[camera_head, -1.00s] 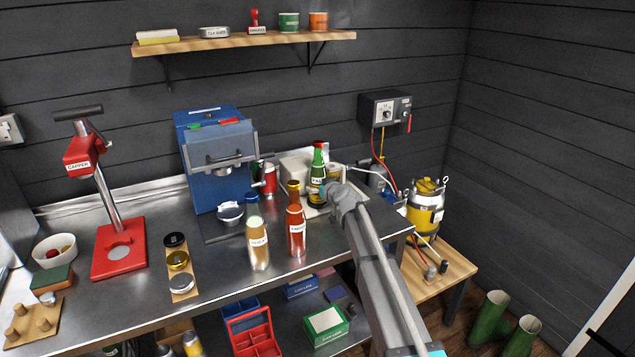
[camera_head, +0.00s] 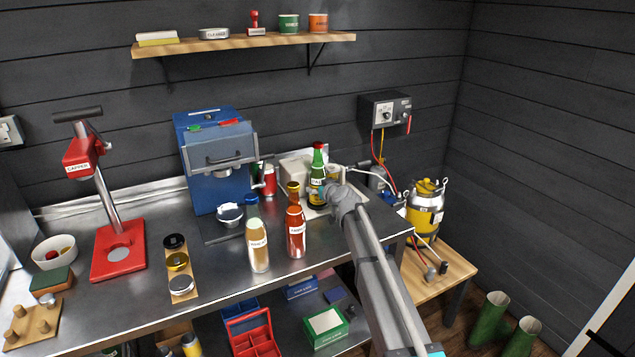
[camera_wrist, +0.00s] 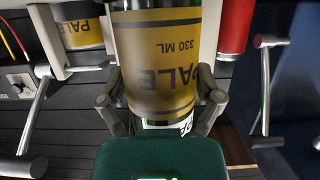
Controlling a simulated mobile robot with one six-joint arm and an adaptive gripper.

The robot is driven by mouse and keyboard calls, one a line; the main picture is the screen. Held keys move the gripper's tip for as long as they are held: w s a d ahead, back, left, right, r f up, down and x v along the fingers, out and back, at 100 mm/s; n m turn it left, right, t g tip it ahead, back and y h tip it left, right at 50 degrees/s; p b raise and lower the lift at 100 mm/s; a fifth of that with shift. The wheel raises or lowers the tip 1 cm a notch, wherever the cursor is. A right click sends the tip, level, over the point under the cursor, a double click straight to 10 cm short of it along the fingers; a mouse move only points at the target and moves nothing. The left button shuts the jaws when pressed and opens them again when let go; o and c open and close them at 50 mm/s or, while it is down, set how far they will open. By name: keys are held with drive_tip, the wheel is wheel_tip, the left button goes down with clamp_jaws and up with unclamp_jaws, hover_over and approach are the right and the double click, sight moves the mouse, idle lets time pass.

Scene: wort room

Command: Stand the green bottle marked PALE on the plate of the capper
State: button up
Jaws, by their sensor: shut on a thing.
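The green bottle marked PALE (camera_head: 317,172) is upright at the right end of the steel bench, in front of a pale boxy device. My gripper (camera_head: 328,190) is beside it, at its lower body. In the wrist view the bottle's yellow PALE label (camera_wrist: 163,60) fills the middle, upside down, with my gripper's fingers (camera_wrist: 161,105) closed on both sides of it. Whether the bottle's base touches what is below it cannot be told. The red capper (camera_head: 82,160) stands at the left of the bench, and its round grey plate (camera_head: 120,254) is bare.
A tan bottle (camera_head: 258,247) and a red-brown bottle (camera_head: 296,235) stand between my gripper and the capper. A blue machine (camera_head: 215,160) stands behind them.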

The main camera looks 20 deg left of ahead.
drive_tip(key=shift+r+p, duration=0.9)
drive_tip(key=shift+r, duration=0.1)
